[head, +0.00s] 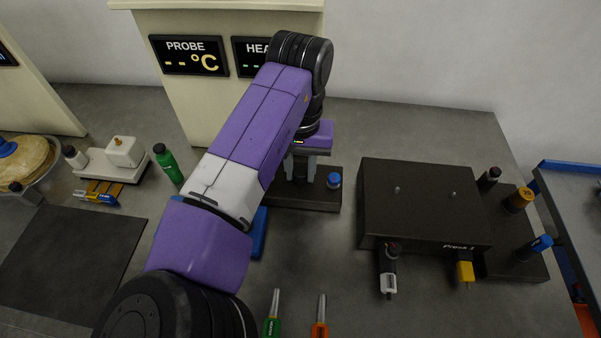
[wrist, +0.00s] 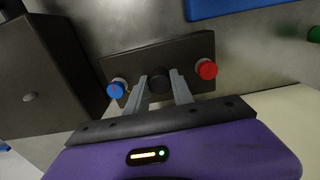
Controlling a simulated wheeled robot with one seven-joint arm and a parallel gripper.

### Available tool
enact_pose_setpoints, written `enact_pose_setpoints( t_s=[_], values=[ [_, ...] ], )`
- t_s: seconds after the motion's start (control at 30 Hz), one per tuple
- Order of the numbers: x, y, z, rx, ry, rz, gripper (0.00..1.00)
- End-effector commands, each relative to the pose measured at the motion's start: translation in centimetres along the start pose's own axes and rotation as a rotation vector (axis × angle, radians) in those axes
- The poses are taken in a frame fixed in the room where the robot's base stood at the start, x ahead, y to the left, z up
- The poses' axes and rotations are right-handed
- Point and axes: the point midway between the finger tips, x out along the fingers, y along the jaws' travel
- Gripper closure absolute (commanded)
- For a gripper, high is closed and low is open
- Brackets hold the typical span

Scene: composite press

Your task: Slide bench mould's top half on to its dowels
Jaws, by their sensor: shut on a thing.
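A dark oblong plate (head: 318,200) lies on the bench beneath my gripper (head: 302,170). In the wrist view the plate (wrist: 195,48) has a black knob (wrist: 159,84) at its middle. A blue-capped post (wrist: 115,88) and a red-capped post (wrist: 207,69) stand at opposite ends, on pale collars. My gripper (wrist: 158,75) has its fingers around the black knob. The blue post shows in the head view (head: 334,180), while my arm hides the red one. I take this for the bench mould, but cannot tell whether its halves are joined.
The large dark block marked Press 1 (head: 420,205) stands to the right, with a rack of cylinders (head: 515,265) beyond it. A blue tray (head: 259,232) lies partly under my arm. Green (head: 272,318) and orange (head: 320,322) tools lie in front. A cream cabinet (head: 180,95) stands behind.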

Motion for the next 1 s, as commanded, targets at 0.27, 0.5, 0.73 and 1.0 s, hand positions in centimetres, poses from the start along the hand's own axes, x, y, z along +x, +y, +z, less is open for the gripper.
enact_pose_setpoints(
  t_s=[0.27,0.5,0.73,1.0],
  values=[
    [-1.5,0.0,0.0,0.001,0.000,0.000,1.00],
    [-2.5,0.0,0.0,0.000,0.000,0.000,1.00],
    [-3.6,0.0,0.0,0.000,0.001,0.000,1.00],
    [-4.7,0.0,0.0,0.000,0.001,0.000,1.00]
  ],
)
